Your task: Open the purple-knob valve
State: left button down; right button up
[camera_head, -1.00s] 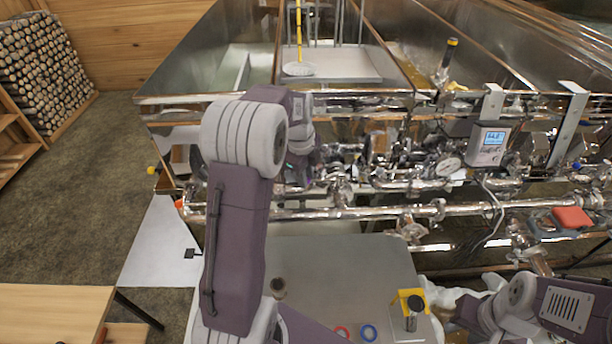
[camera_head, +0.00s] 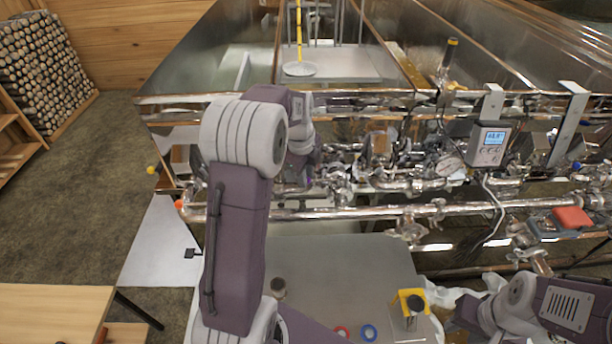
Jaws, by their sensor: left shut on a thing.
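My left arm reaches over the pipework at the front of the evaporator. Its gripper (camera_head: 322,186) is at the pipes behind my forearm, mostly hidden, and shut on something. The purple knob cannot be made out apart from the gripper and the shiny fittings; the thing held there is probably this knob. The valve's body cannot be told from the metal pipes (camera_head: 345,188) around it. My right arm is low at the right edge, away from the pipes. Its gripper is not clearly visible, and its jaws cannot be read.
A steel pipe (camera_head: 375,212) runs across below the gripper. A round gauge (camera_head: 449,166) and a digital display box (camera_head: 488,144) stand to the right. A red block (camera_head: 571,217) is farther right. A grey table (camera_head: 340,275) below holds a yellow stand (camera_head: 410,298) and coloured rings.

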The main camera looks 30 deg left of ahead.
pick_arm(q)
jog(key=shift+s, duration=0.1)
dwell(0.5)
jog(key=s+d+n, duration=0.1)
jog(key=d+n, duration=0.1)
jog(key=s+d+n, duration=0.2)
jog(key=n, duration=0.1)
jog(key=s+d+n+y+b, duration=0.1)
jog(key=d+n, duration=0.1)
jog(key=n, duration=0.1)
jog(key=shift+s+d, duration=0.1)
jog(key=shift+s, duration=0.05)
jog(key=shift+s+d+n+g, duration=0.1)
jog(key=shift+d+n+g, duration=0.2)
jog(key=shift+d+n, duration=0.65)
jog(key=w+d+n+g+p, duration=0.1)
jog(key=d+n+p, duration=0.1)
jog(key=d+n, duration=0.4)
jog(key=shift+w+n+y+p, duration=0.3)
jog(key=shift+w+n+y, duration=0.1)
jog(key=shift+n, duration=0.65)
